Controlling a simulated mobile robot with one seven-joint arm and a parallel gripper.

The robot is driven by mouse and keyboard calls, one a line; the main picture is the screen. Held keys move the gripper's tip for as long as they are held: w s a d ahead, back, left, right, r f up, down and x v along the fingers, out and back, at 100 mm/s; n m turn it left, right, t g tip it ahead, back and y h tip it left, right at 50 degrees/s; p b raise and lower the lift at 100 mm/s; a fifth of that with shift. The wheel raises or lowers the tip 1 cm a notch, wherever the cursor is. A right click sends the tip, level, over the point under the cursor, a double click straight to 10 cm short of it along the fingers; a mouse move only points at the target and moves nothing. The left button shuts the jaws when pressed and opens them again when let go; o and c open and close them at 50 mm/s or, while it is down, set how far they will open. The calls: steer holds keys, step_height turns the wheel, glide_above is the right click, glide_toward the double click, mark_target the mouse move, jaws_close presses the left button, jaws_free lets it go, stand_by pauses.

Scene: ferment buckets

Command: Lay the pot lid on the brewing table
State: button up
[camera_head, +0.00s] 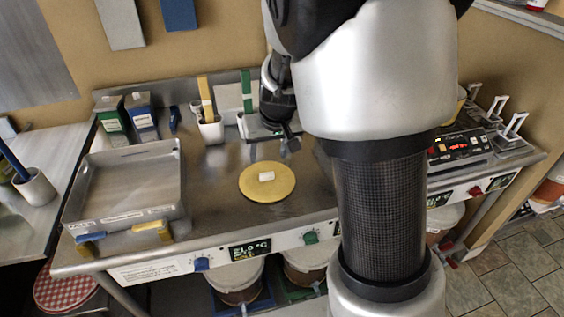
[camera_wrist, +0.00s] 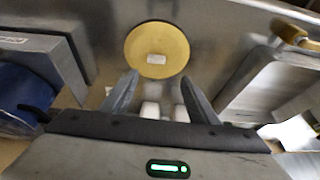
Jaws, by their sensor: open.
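The pot lid (camera_head: 267,182) is a flat yellow disc with a small white block-shaped knob on top. It lies flat on the steel brewing table (camera_head: 225,215), between the tray and my arm. The lid also shows at the top middle of the wrist view (camera_wrist: 157,50). My gripper (camera_head: 290,145) is above the rear of the table, behind the lid in the head view. In the wrist view my gripper (camera_wrist: 160,95) has its two fingers spread with nothing held between them. The lid is beyond the fingertips, apart from them.
A shallow metal tray (camera_head: 125,185) takes up the table's left part. White cups (camera_head: 211,130) with yellow and green upright strips stand at the back. Green and blue boxes (camera_head: 141,117) stand back left. A control panel with red digits (camera_head: 459,146) is at right. Table around the lid is bare.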

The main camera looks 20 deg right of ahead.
steer(key=s+r, duration=0.7)
steer(key=s, duration=0.5)
steer(key=s+r+t, duration=0.1)
steer(key=s+r, duration=0.7)
steer(key=s, duration=0.4)
steer(key=shift+s+d, duration=0.25)
steer(key=shift+s, duration=0.1)
